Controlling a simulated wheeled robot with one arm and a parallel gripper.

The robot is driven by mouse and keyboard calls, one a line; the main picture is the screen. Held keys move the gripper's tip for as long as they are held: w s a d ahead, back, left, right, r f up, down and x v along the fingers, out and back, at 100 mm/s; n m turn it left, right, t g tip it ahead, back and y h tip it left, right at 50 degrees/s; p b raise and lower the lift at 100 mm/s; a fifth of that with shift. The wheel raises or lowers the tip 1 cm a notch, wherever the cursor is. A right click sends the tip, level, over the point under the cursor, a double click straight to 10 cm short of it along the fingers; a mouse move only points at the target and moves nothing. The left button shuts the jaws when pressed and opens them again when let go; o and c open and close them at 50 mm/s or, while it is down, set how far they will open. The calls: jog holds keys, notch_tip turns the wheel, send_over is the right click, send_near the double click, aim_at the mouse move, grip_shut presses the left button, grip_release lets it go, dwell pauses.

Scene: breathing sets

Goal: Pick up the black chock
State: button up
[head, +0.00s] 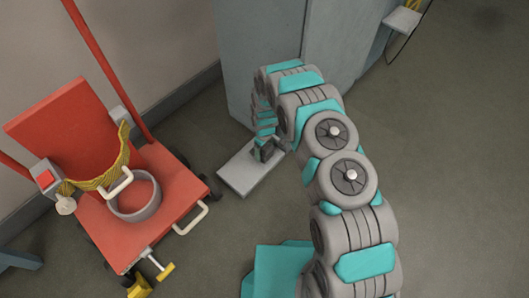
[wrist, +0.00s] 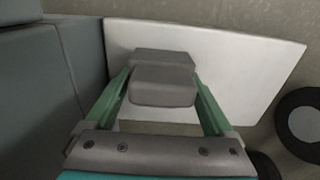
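A dark grey, stepped block, which I take to be the black chock (wrist: 163,88), shows in the wrist view between the two green fingers of my gripper (wrist: 162,75). The fingertips lie along its left and right sides with little or no visible gap. I cannot tell whether they press on it. The block is over a pale flat plate (wrist: 235,65); whether it rests on it is unclear. In the head view my gripper (head: 264,146) is low over the same plate (head: 239,176), and the dark block is hard to separate from the fingers there.
A grey-blue cabinet (head: 262,50) stands right behind the plate; its side is close on the left in the wrist view (wrist: 50,85). A red trolley (head: 110,228) with a grey ring and yellow strap is at left. Open floor (head: 460,170) lies at right.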

jog(key=c, duration=1.3)
jog(key=shift+r, duration=0.15)
